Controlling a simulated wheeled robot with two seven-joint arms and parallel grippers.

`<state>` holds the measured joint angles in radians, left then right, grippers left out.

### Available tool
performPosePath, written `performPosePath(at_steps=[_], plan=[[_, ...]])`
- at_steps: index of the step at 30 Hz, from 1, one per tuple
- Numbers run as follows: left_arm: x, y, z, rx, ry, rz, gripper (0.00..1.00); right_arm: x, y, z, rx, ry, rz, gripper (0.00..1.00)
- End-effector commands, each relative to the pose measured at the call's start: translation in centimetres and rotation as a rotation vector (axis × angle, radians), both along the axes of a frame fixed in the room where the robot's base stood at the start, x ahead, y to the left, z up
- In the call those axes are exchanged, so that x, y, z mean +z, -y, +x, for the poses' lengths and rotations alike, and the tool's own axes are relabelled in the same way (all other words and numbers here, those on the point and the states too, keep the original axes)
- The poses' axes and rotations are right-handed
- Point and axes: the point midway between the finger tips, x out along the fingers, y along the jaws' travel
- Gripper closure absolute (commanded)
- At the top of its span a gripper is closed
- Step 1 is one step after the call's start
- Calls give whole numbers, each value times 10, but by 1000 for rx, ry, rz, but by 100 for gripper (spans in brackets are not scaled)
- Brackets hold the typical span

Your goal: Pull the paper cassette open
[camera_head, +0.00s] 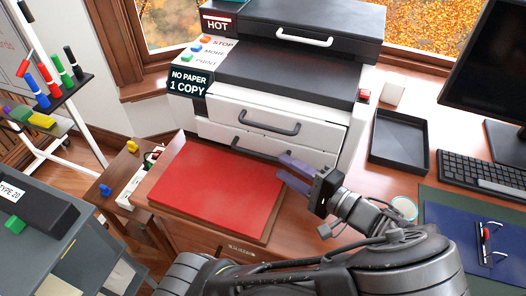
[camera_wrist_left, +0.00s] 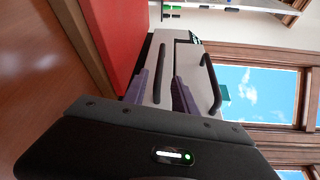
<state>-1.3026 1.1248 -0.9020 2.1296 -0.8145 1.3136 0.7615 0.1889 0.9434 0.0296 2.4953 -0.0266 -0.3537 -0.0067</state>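The white and black printer has two white front drawers, an upper one (camera_head: 235,113) and a lower one (camera_head: 215,133), each with a dark bar handle. Both look shut; I cannot tell which is the paper cassette. The upper handle (camera_head: 268,128) shows clear, and the lower handle (camera_head: 250,152) is just left of my gripper. My left gripper (camera_head: 282,172) is open in front of the lower drawer, its purple fingers apart. In the left wrist view the fingers (camera_wrist_left: 160,92) point at the drawer fronts, with a dark handle (camera_wrist_left: 158,75) between them. My right gripper is out of view.
A red slab (camera_head: 218,185) lies on the desk close in front of the drawers. A black tray (camera_head: 399,138), keyboard (camera_head: 470,175) and monitor are to the right. A marker stand is at the left.

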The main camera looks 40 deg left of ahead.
Motion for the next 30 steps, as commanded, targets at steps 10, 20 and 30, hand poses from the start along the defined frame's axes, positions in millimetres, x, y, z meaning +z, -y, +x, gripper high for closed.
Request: performPosePath(at_steps=[10, 20, 30], plan=[[-2, -34, 2, 5, -1, 2, 67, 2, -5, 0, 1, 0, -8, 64], [-6, -75, 5, 2, -1, 0, 67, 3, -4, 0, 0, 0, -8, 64], [-7, -78, 6, 1, 0, 0, 69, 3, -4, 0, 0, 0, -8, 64]])
